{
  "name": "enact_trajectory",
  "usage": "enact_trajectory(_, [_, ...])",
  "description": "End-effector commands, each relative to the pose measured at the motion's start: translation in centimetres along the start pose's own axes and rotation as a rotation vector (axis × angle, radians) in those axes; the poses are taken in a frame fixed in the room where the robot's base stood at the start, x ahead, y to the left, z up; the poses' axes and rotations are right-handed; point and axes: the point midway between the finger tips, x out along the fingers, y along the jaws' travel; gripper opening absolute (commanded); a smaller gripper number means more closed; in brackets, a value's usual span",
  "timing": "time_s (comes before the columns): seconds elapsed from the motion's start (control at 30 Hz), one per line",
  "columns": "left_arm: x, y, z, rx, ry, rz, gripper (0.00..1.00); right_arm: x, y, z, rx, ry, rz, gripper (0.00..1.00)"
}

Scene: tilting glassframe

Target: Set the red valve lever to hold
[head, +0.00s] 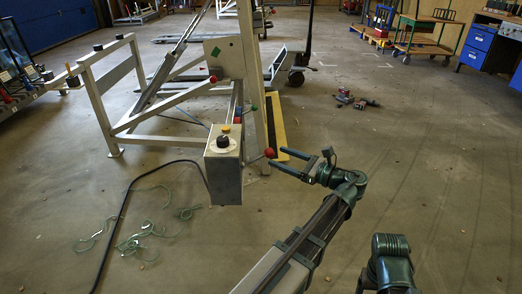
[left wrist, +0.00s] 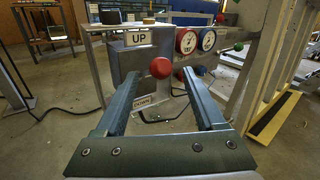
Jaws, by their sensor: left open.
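The red valve lever shows as a round red knob (head: 270,152) on the side of the grey control box (head: 223,170). In the left wrist view the red knob (left wrist: 160,68) sits centred just beyond my fingertips. It is between an UP label (left wrist: 138,38) above and a DOWN label (left wrist: 144,102) below. My left gripper (head: 276,157) is open and empty, its fingers pointing at the knob; I cannot tell whether they touch it. The lever's shaft is mostly hidden behind the knob. My right gripper is not in view.
Beside the lever are a red gauge (left wrist: 187,40), a blue gauge (left wrist: 207,39), a blue knob (left wrist: 200,70) and a green knob (left wrist: 238,46). A white tilting frame (head: 125,90) stands behind the box. A black hose (head: 126,205) and green cord lie on the floor. Floor to the right is mostly clear.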

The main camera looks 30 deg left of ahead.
Motion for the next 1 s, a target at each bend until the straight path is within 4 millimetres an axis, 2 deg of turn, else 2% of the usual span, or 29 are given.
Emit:
enact_trajectory(0.03, [1.2, 0.1, 0.0, 0.0, 0.0, 0.004, 0.71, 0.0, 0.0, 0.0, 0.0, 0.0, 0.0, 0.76])
enact_trajectory(0.2, [4.4, 0.1, 0.0, 0.0, 0.0, 0.004, 0.71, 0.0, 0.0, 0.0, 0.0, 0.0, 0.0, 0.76])
enact_trajectory(0.4, [7.0, 0.0, 0.0, 0.0, 0.001, 0.001, 0.71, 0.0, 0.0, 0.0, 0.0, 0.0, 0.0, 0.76])
enact_trajectory(0.6, [8.1, 0.0, 0.0, 0.0, 0.001, 0.0, 0.71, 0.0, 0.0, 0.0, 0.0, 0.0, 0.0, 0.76])
enact_trajectory(0.9, [8.2, 0.0, 0.0, 0.0, 0.001, -0.001, 0.71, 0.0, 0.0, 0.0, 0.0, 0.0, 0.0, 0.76])
enact_trajectory(1.0, [8.2, 0.0, 0.0, 0.0, 0.001, -0.001, 0.53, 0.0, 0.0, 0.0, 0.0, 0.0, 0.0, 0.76])
